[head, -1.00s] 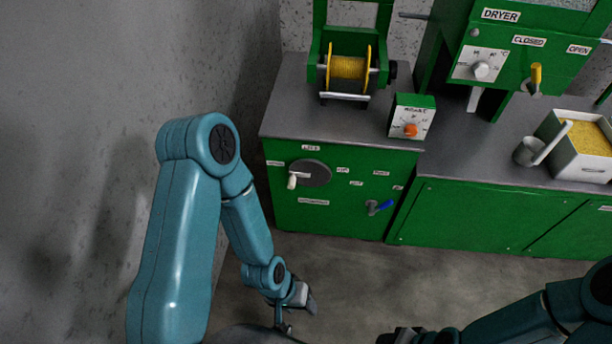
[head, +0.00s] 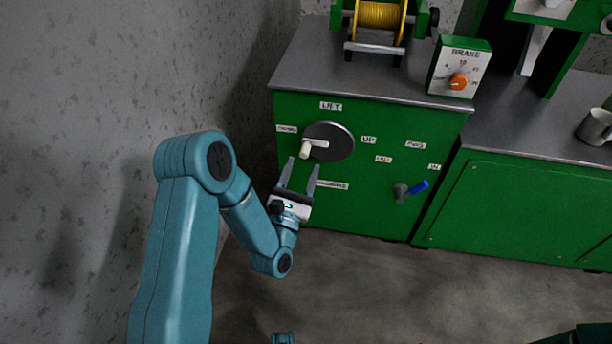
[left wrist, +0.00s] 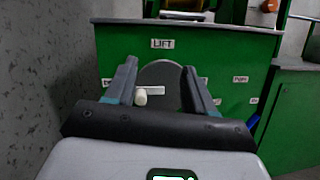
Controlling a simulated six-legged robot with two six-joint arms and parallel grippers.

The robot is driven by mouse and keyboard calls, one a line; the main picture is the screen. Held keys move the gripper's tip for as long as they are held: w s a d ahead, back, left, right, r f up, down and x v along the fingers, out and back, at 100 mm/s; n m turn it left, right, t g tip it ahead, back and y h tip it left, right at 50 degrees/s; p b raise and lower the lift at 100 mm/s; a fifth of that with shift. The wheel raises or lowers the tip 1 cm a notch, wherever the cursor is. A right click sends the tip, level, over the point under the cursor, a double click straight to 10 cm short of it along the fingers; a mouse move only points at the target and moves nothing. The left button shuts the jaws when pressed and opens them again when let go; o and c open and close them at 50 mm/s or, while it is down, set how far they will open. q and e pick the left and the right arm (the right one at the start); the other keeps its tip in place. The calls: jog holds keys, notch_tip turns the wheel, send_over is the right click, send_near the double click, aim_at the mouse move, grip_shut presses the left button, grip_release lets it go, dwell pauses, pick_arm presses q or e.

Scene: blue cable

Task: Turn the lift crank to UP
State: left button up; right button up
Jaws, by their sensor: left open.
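The lift crank is a grey disc (head: 338,142) on the green cabinet front, under a LIFT label, with a white arm and knob (head: 305,151) pointing left and slightly down. An UP label (head: 368,140) sits to the right of the disc. My left gripper (head: 303,165) is open and empty, fingers pointing at the cabinet just below the knob. In the left wrist view the knob (left wrist: 141,97) appears between the open fingers (left wrist: 160,72), nearer the left one. I cannot tell how far the fingertips are from it.
A blue-handled valve (head: 417,188) is on the same cabinet front, right of the crank. On the worktop (head: 330,70) stand a yellow cable reel (head: 380,15) and a BRAKE box (head: 459,70) with an orange knob. A grey wall (head: 90,90) is close on the left.

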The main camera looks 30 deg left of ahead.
pick_arm(q)
jog(key=y+b, duration=0.2)
jog(key=b, duration=0.9)
send_near(306, 147)
jog(key=f+v, duration=0.1)
jog(key=v, duration=0.5)
pick_arm(e)
notch_tip(306, 147, down, 14)
pick_arm(q)
jog(key=shift+n, duration=0.3)
jog(key=p+x, duration=0.9)
jog(key=x, duration=0.7)
jog(key=shift+w+r, duration=0.2)
jog(key=shift+r, duration=0.05)
pick_arm(e)
jog(key=s+r+g, duration=0.1)
jog(key=s+r, duration=0.3)
jog(key=r, duration=0.4)
jog(key=shift+s+a+r+g, duration=0.2)
jog(key=shift+a+r+g, duration=0.15)
jog(key=shift+a+g, duration=0.1)
pick_arm(q)
grip_shut()
